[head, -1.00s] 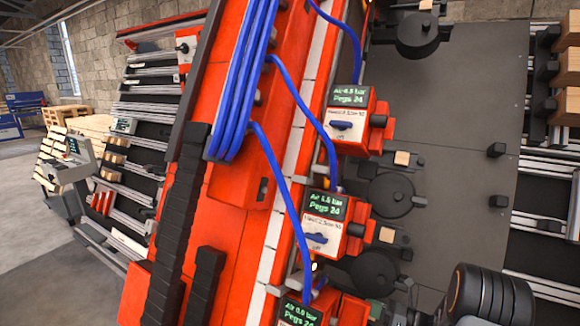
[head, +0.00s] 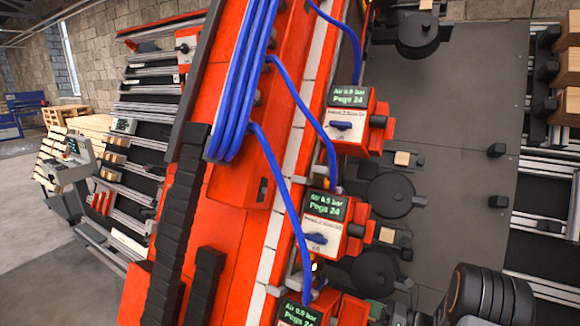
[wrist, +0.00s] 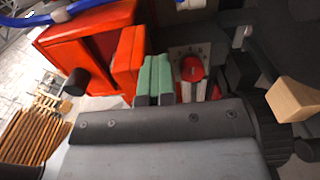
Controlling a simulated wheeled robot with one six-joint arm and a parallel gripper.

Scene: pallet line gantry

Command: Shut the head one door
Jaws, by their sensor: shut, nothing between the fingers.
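Several red nailing heads line the orange beam in the head view. The top one (head: 355,124), middle one (head: 334,224) and bottom one (head: 312,306) each carry a green-lettered display. Their small labels are too blurred to tell which is head one. In the wrist view, a red box-shaped head (wrist: 85,48) stands at the left. An upright red slab (wrist: 127,60), perhaps its door, stands at its right. My gripper (wrist: 154,78) shows as two green-padded fingers side by side, shut and empty, right of the slab. I cannot tell whether they touch it. The head view does not show the fingers.
A red knob (wrist: 192,69) on a marked plate lies right of my fingers, with a wooden block (wrist: 293,100) farther right. Blue hoses (head: 300,92) run along the beam to the heads. Black round parts (head: 390,195) lie beside the heads. A grey plate (head: 455,110) is mostly bare.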

